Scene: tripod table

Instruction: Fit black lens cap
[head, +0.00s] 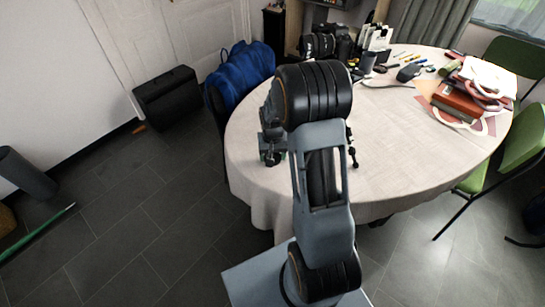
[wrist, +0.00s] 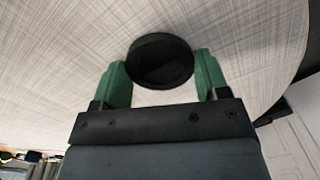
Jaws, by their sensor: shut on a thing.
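The black lens cap (wrist: 161,60) is a round dark disc between the green fingers of my gripper (wrist: 162,76) in the wrist view. My gripper is shut on it, with the pale tabletop behind it. In the head view my gripper (head: 272,157) shows only in part beside my arm, low over the left of the table, and the cap cannot be made out. A black camera with a large lens (head: 318,45) is at the back of the table. I cannot tell whether it is the one the cap belongs to.
The round table (head: 400,165) has a pale cloth. A small dark jointed object (head: 352,150) shows right of my arm, partly hidden. Red books (head: 457,101) and straps lie at the right. A blue bag (head: 242,68) is at the left, green chairs (head: 522,135) at the right.

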